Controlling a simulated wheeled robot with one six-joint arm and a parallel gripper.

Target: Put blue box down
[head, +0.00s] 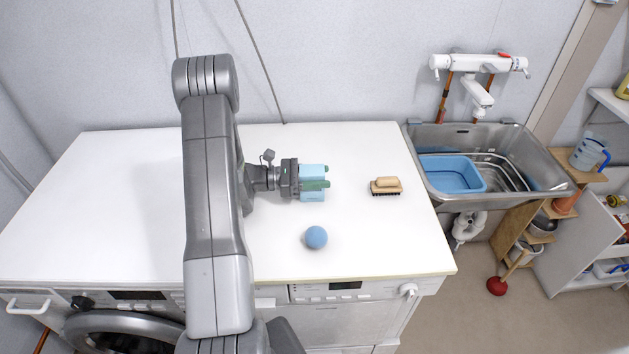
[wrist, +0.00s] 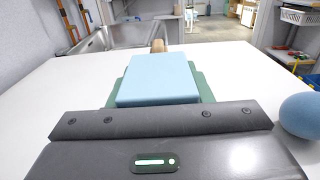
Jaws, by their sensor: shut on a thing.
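The light blue box (head: 313,171) is between the green-tipped fingers of my gripper (head: 316,184), over the middle of the white worktop (head: 110,200). My gripper is shut on it and reaches in level from the left. In the wrist view the box (wrist: 158,78) lies straight ahead, with green finger pads showing at its sides. The box is low over the worktop. I cannot tell whether its underside touches the surface, as that is hidden.
A blue ball (head: 316,237) lies in front of the gripper, at the right in the wrist view (wrist: 301,114). A wooden brush (head: 386,186) lies to the right. A steel sink (head: 507,142) with a blue basin (head: 452,174) stands beyond the worktop's right edge. The worktop's left side is clear.

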